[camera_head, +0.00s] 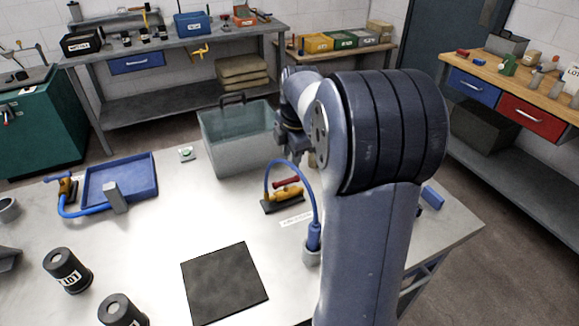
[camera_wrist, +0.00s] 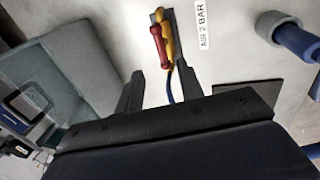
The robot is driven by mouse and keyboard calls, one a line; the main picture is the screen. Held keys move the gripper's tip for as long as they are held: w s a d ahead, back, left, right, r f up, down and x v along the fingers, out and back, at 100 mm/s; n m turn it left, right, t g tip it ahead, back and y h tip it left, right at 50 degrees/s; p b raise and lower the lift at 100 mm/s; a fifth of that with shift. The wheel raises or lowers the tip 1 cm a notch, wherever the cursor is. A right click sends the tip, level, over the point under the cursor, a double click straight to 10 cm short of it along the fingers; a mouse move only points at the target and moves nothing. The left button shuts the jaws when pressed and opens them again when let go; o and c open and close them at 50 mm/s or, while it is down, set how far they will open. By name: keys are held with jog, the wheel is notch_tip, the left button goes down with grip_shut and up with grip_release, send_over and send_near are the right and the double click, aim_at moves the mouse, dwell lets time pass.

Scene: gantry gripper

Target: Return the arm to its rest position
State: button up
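My arm rises from the front of the metal workbench (camera_head: 165,230) and bends over at the top, with its wrist pointing down. My gripper (camera_head: 287,158) hangs above the bench next to the clear bin, partly hidden by my arm in the head view. In the wrist view my gripper (camera_wrist: 159,76) has its two dark fingers apart with nothing between them. Beyond the fingers, the yellow valve with a red handle (camera_wrist: 160,42) lies on the bench below; it also shows in the head view (camera_head: 288,193).
A clear grey bin (camera_head: 235,145) stands beside my gripper. A blue hose (camera_head: 315,205) arches close to my arm. A blue tray (camera_head: 122,178), black mat (camera_head: 224,283) and dark cylinders (camera_head: 68,268) are on the bench. Its middle left is bare.

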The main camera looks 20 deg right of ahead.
aim_at(288, 180)
jog(key=shift+s+r, duration=0.1)
jog(key=shift+r, duration=0.35)
jog(key=shift+f, duration=0.1)
jog(key=f, duration=0.3)
jog(key=w+f, duration=0.1)
jog(key=f, duration=0.3)
jog(key=w+f+p, duration=0.1)
jog(key=f, duration=0.2)
jog(key=shift+w+f, duration=0.1)
jog(key=shift+f, duration=0.2)
jog(key=shift+r, duration=0.15)
